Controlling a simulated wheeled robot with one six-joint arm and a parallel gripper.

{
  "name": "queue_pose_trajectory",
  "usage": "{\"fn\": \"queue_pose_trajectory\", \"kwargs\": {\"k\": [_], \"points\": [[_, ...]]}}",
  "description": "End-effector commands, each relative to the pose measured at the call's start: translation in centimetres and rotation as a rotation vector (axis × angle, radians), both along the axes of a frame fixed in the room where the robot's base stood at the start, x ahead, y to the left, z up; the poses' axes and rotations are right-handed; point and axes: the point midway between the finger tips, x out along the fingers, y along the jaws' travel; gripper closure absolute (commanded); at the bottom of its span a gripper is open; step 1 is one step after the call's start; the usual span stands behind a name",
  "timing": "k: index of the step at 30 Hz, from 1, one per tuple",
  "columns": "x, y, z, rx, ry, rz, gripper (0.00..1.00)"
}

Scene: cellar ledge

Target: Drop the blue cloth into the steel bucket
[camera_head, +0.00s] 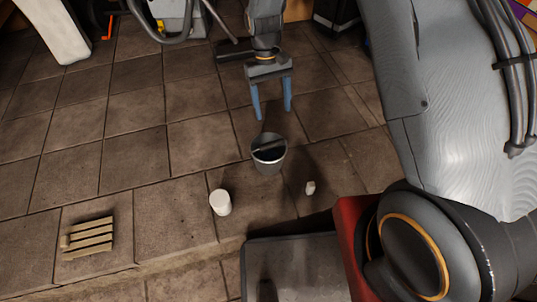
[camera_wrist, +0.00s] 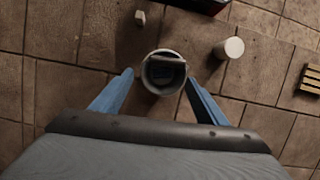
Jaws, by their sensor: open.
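The steel bucket (camera_head: 268,166) stands upright on the tiled surface in the middle of the head view. In the wrist view the bucket (camera_wrist: 148,82) shows from above, between my fingertips in the picture. Its inside is dark, with a greyish strip across it; I cannot tell whether this is the handle or something lying inside. My gripper (camera_head: 272,110) has two blue fingers spread apart with nothing between them. It hangs above and just beyond the bucket in the head view and also shows in the wrist view (camera_wrist: 158,78). I cannot make out a blue cloth in either view.
A white cylinder (camera_head: 220,203) stands left of the bucket, near the ledge edge. A small white object (camera_head: 310,188) is at its right. A slatted wooden piece (camera_head: 88,237) lies at the lower left. The tiles left of the bucket are mostly clear.

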Motion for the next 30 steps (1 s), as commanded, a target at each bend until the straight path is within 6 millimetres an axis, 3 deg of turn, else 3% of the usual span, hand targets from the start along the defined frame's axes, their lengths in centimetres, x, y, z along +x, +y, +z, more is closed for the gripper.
{"fn": "queue_pose_trajectory", "kwargs": {"k": [7,25,30], "points": [[1.0,0.2,3.2,0.000,-0.001,0.000,0.33],[1.0,0.3,3.9,0.000,-0.001,0.000,0.33],[0.1,0.8,6.4,0.009,-0.022,0.008,0.33]]}}
